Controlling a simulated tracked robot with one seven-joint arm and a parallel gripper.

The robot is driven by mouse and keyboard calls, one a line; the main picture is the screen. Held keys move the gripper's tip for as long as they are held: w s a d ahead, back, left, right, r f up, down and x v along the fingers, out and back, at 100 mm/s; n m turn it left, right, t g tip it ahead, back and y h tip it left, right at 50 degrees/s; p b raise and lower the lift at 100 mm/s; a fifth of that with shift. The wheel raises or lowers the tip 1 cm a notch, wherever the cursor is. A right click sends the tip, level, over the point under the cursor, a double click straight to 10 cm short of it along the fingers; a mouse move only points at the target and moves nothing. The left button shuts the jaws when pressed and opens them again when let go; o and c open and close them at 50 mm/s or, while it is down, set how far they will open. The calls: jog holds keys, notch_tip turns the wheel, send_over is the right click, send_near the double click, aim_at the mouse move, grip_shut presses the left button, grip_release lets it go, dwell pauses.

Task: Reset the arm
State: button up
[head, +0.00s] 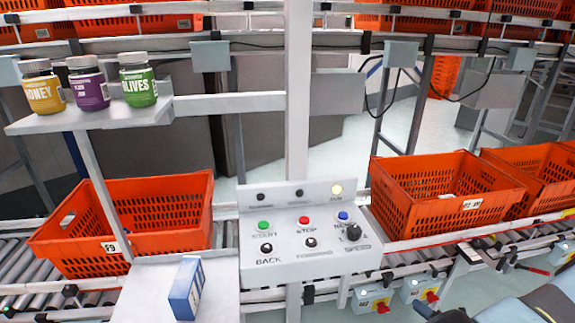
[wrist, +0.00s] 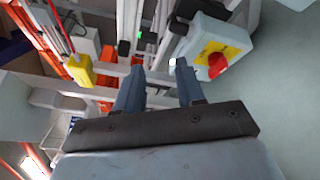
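My gripper (wrist: 157,72) shows in the wrist view with its two grey fingers apart and nothing between them. Beyond the fingers are metal frame parts and a pale switch box with a red knob (wrist: 217,62). In the head view, part of my dark arm (head: 540,305) shows at the bottom right corner. The gripper's fingers cannot be made out there.
A control panel (head: 280,262) with coloured buttons stands in the middle. Orange totes (head: 190,240) (head: 400,213) sit on roller conveyors either side. A shelf (head: 190,106) holds three jars. A blue box (head: 186,288) stands on a white ledge (head: 145,300). Switch boxes (head: 420,288) hang below the right conveyor.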

jog(key=w+a+r+n+g+y, duration=0.15)
jog(key=r+n+g, duration=0.35)
jog(key=r, duration=0.5)
jog(key=w+a+r+n+g, duration=0.25)
jog(key=r+n, duration=0.45)
jog(key=r, duration=0.4)
jog(key=w+a+r+n+g, duration=0.35)
jog(key=r+n, duration=0.25)
jog(key=r, duration=0.4)
jog(key=s+a+r+n+g+h, duration=0.2)
jog(key=a+r+n, duration=0.3)
jog(key=r, duration=0.5)
jog(key=s+a+r+n+g+h, duration=0.1)
jog(key=s+a+r+n+h, duration=0.3)
jog(key=r, duration=0.6)
jog(key=s+a+r+n+t+h, duration=0.2)
jog(key=s+a+r+n, duration=0.3)
jog(key=s+r+n, duration=0.2)
jog(key=s+a+r+n+t+h, duration=0.3)
jog(key=s+a+r+n, duration=0.3)
jog(key=s+r+n, duration=0.2)
jog(key=s+r, duration=0.2)
jog(key=s, duration=0.2)
jog(key=shift+s+r, duration=0.2)
jog(key=shift+r, duration=0.15)
